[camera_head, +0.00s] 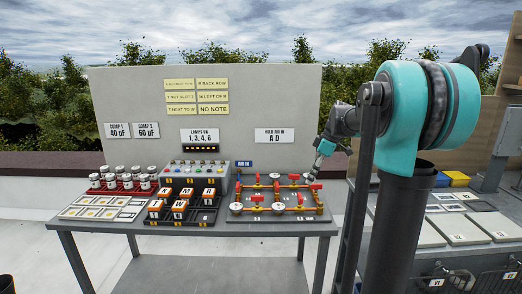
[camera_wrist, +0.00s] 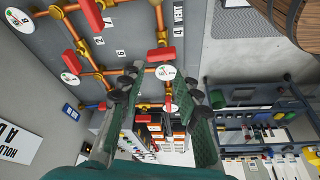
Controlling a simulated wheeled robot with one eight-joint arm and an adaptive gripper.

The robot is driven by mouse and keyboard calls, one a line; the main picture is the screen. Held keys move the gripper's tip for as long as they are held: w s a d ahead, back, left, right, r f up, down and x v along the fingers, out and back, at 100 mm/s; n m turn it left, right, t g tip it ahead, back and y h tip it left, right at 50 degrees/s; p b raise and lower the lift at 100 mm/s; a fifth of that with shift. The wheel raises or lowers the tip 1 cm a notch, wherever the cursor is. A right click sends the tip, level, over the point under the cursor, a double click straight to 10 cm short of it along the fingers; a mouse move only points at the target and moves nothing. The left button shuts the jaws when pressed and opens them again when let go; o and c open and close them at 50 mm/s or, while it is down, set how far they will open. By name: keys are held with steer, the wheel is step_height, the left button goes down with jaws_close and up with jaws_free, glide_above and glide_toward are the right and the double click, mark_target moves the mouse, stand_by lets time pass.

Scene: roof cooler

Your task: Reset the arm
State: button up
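My gripper (camera_head: 317,167) is just above the right back part of the pipe panel on the grey table, close to a red valve handle (camera_head: 311,177). I cannot tell whether it touches the handle. In the wrist view the two fingers of my gripper (camera_wrist: 160,88) stand apart with nothing held between them. My arm reaches in from the right, bent and lowered toward the panel.
The pipe panel (camera_head: 244,210) carries copper pipes, round gauges and several red handles. Left of it are a black rack of orange-and-white blocks (camera_head: 180,205) and white-lidded jars (camera_head: 144,182). A sign board (camera_head: 130,90) stands behind. A second bench (camera_head: 453,229) is at right.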

steer(key=s+f+m+t+h, duration=0.1)
steer(key=s+f+m+h, duration=0.1)
steer(key=s+f+m, duration=0.5)
steer(key=s+f+m+t+h, duration=0.1)
steer(key=s+f+m, duration=0.6)
steer(key=s+f, duration=0.7)
steer(key=s+t, duration=0.1)
steer(key=s, duration=0.4)
steer(key=shift+s+d+h, duration=0.15)
steer(key=shift+s+h, duration=0.25)
steer(key=shift+o, duration=0.6)
steer(key=shift+r, duration=0.1)
